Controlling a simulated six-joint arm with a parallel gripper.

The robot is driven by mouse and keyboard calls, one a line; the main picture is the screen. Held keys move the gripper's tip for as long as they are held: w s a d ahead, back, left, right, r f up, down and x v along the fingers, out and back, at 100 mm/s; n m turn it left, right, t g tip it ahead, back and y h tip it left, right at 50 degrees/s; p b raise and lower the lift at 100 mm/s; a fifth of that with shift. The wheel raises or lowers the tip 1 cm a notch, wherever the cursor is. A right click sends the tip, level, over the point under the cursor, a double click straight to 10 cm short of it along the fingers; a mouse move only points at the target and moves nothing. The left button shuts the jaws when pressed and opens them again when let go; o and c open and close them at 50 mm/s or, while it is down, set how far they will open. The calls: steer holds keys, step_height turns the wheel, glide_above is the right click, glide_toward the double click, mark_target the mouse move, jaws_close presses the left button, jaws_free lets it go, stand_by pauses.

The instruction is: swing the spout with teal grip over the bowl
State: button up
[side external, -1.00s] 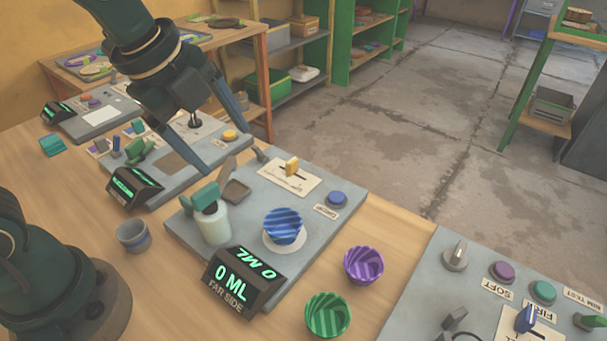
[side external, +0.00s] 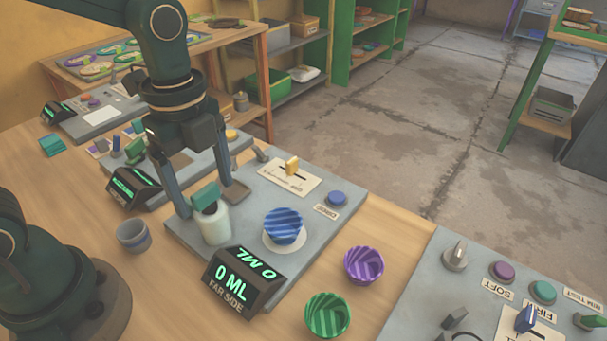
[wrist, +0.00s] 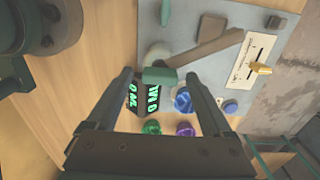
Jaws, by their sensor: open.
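The teal grip (side external: 205,196) sits at the top of the pale bottle-like body (side external: 214,226). In the wrist view the grip (wrist: 160,76) lies between my two fingers, and the grey-brown spout arm (wrist: 208,47) runs from near it toward the upper right, away from the bowl. The blue striped bowl (side external: 284,227) stands on a white round pad to the right of the body; it also shows in the wrist view (wrist: 182,101). My gripper (side external: 206,200) is open, pointing down, with one finger on each side of the grip. I cannot tell whether either touches it.
A black readout (side external: 244,281) showing 0 ML stands in front of the bowl. A yellow slider (side external: 292,166) and a blue button (side external: 337,199) are on the same grey plate. A purple bowl (side external: 363,265), a green bowl (side external: 327,315) and a grey cup (side external: 133,236) stand on the table.

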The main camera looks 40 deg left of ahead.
jaws_close()
steer(key=shift+m, duration=0.4)
steer(key=m, duration=0.7)
steer(key=shift+m, duration=0.3)
steer(key=m, duration=0.4)
steer(key=shift+r, duration=0.1)
steer(key=shift+m, duration=1.9)
